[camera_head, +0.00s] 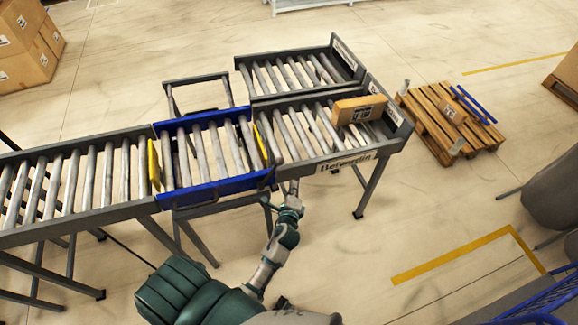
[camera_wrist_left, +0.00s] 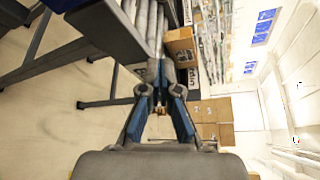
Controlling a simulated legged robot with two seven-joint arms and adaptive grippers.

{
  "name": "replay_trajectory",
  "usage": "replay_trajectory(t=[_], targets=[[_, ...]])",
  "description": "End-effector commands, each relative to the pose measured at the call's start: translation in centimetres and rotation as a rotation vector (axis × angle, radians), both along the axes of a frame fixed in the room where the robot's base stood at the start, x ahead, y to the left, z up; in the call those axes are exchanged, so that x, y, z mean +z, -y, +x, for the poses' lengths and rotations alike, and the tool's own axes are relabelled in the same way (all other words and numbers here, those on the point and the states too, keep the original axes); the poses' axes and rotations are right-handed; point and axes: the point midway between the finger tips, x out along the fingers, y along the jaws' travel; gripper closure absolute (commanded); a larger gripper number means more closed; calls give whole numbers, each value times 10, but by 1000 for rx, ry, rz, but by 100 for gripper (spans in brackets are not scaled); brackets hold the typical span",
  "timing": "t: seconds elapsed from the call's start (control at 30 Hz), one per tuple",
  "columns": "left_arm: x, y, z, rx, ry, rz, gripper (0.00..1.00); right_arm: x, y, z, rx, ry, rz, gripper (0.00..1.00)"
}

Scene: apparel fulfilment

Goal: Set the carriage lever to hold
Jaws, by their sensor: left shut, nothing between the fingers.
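The blue-sided carriage (camera_head: 215,190) with metal rollers sits between the left conveyor and the right roller lanes, with an upright yellow plate (camera_head: 153,165) at its left end and another (camera_head: 260,146) at its right end. My left gripper (camera_head: 293,186) is at the front edge of the right lane, just right of the carriage's front right corner. In the left wrist view its blue fingers (camera_wrist_left: 160,88) are shut with nothing held. I cannot clearly pick out the carriage lever; a small dark part shows below that corner. My right gripper is not in view.
A cardboard box (camera_head: 359,109) lies on the front right lane (camera_head: 375,150); a second lane (camera_head: 240,75) runs behind it. The left conveyor (camera_head: 80,218) adjoins the carriage. A wooden pallet (camera_head: 430,128) stands at right. The floor in front of the right lane is clear.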

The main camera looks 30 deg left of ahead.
Motion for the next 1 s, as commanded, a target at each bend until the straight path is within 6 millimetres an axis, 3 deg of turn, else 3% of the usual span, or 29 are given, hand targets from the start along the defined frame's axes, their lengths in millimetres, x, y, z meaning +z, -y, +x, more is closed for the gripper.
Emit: replay_trajectory(t=[0.27,0.7,1.0], targets=[[-3,-5,12,-2,0,-2,100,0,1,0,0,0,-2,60],[-22,-39,92,0,0,-2,100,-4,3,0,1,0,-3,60],[-4,-64,69,-1,0,-2,100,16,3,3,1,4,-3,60]])
